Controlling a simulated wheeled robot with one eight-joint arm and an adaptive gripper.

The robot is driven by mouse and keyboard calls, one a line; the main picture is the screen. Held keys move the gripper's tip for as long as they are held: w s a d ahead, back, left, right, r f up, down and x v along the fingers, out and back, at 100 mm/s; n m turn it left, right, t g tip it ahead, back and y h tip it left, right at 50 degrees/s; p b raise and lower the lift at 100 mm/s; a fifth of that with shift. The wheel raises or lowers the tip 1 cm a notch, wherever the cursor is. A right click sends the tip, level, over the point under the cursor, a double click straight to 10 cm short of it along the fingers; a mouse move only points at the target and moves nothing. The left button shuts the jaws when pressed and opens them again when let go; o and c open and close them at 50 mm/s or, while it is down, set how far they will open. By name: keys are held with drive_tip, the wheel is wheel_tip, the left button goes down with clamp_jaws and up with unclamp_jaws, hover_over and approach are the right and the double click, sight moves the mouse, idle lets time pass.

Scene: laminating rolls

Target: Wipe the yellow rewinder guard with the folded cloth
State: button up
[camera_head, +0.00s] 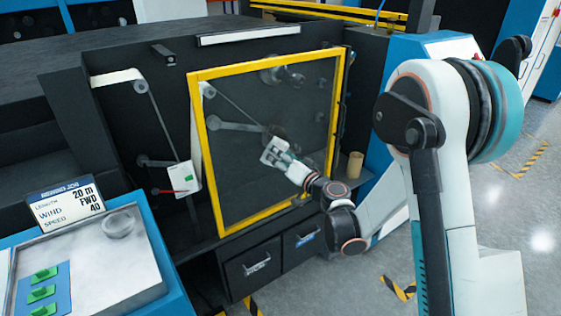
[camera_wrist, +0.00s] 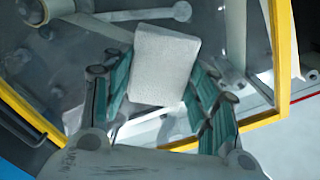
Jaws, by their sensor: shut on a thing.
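The yellow rewinder guard (camera_head: 212,165) is a yellow frame around a clear dark pane on the front of the machine. Its frame also shows in the wrist view (camera_wrist: 283,60). My gripper (camera_head: 275,153) is in front of the pane, near its lower middle. In the wrist view my gripper (camera_wrist: 157,95) is shut on the folded cloth (camera_wrist: 165,62), a pale, flat rectangle between the two fingers. The cloth lies over the pane, inside the yellow frame. I cannot tell whether it touches the pane. Rollers and arms of the machine show through the pane.
A control desk (camera_head: 110,260) with green switches stands at the lower left, with a display sign (camera_head: 66,208) behind it. Drawers (camera_head: 255,265) are below the guard. A small tan roll (camera_head: 355,165) stands right of the guard. Grey floor (camera_head: 525,215) is open at right.

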sight(262, 140)
drive_tip(key=shift+p+x, duration=0.65)
drive_tip(key=shift+x, duration=2.35)
drive_tip(key=shift+x, duration=0.95)
drive_tip(key=shift+w+d, duration=0.1)
drive_tip(key=shift+d, duration=0.05)
